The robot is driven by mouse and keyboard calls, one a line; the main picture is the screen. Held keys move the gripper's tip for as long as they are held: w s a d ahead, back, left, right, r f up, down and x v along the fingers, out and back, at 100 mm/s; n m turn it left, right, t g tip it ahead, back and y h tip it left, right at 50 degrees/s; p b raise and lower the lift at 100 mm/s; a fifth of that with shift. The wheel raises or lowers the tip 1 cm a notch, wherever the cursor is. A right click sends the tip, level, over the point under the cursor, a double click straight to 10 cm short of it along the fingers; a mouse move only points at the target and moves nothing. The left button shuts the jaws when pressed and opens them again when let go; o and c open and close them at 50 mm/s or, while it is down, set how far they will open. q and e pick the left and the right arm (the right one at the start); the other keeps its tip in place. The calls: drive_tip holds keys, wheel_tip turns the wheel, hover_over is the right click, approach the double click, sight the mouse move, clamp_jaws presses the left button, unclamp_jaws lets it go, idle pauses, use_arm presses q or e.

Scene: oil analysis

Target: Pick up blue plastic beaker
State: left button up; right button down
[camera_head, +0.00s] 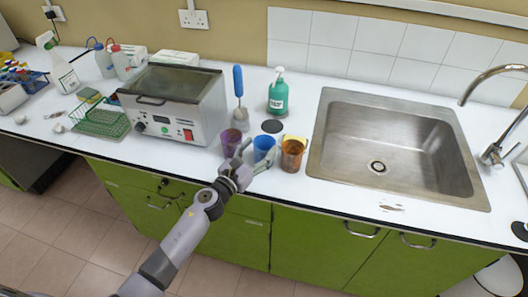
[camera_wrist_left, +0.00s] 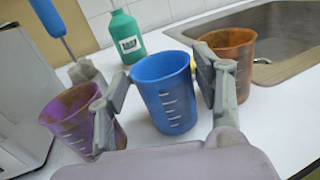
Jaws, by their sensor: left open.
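The blue plastic beaker (camera_head: 264,148) stands upright on the white counter, between a purple beaker (camera_head: 231,142) and an orange-brown beaker (camera_head: 292,153). My left gripper (camera_head: 258,160) is open at the blue beaker. In the left wrist view, the blue beaker (camera_wrist_left: 165,92) stands between the two fingers of my left gripper (camera_wrist_left: 165,90), one finger on each side. Small gaps seem to show, but I cannot tell whether either finger touches it. The purple beaker (camera_wrist_left: 78,120) is partly behind the left finger, and the orange-brown beaker (camera_wrist_left: 234,58) is close to the right finger. My right gripper is not seen.
A steel sink (camera_head: 395,140) lies to the right. A grey water bath (camera_head: 175,103) stands to the left. A green bottle (camera_head: 278,95) and a blue-handled brush (camera_head: 239,90) stand behind the beakers. The counter's front edge is close to the beakers.

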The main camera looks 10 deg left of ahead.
use_arm(q)
drive_tip(key=shift+x, duration=1.45)
drive_tip(key=shift+s, duration=0.1)
drive_tip(key=shift+c, duration=0.2)
drive_tip(key=c, duration=0.8)
drive_tip(key=shift+r+p, duration=5.75)
drive_tip(key=shift+r, duration=4.15)
